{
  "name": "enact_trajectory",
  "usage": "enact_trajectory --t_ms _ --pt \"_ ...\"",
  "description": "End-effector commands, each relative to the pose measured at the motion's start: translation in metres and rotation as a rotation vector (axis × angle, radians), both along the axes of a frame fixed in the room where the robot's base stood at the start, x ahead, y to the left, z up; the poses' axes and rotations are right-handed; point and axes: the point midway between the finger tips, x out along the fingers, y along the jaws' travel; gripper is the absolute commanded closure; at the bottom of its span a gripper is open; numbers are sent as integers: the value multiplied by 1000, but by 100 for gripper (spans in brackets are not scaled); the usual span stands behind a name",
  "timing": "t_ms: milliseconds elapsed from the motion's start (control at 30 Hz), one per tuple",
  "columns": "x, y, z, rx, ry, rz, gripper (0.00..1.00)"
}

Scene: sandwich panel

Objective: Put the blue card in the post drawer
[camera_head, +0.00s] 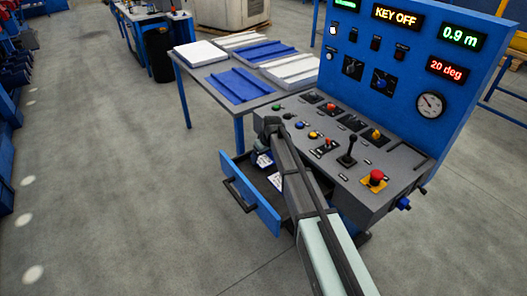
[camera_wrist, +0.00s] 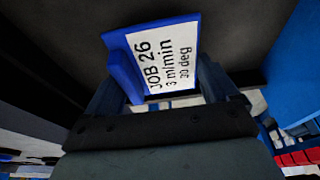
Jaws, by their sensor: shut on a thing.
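The blue card (camera_wrist: 170,52) has a white label reading "JOB 26, 3 m/min, 20 deg". It sits between the fingers of my gripper (camera_wrist: 165,95), which is shut on it. In the head view the card (camera_head: 264,159) shows small and partly covered beneath my gripper (camera_head: 260,150). The post drawer (camera_head: 250,193) is pulled open at the console's left side, with a blue front and a black handle. My gripper points down over the drawer's opening. Dark surfaces surround the card in the wrist view. I cannot tell whether the card touches the drawer floor.
The console (camera_head: 330,150) carries several buttons, a black lever (camera_head: 348,150) and a red stop button (camera_head: 376,177). Its blue upright panel (camera_head: 400,60) reads "KEY OFF", "0.9 m" and "20 deg". A table (camera_head: 205,82) with white and blue panels stands behind. The floor at left is clear.

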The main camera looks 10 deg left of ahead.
Motion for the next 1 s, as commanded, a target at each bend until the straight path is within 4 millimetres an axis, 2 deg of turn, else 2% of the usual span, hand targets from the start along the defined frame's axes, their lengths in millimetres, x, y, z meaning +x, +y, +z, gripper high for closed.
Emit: enact_trajectory --t_ms 200,1000 --pt "0 0 -12 0 1 0 48" --pt "0 0 -18 -1 1 0 48"
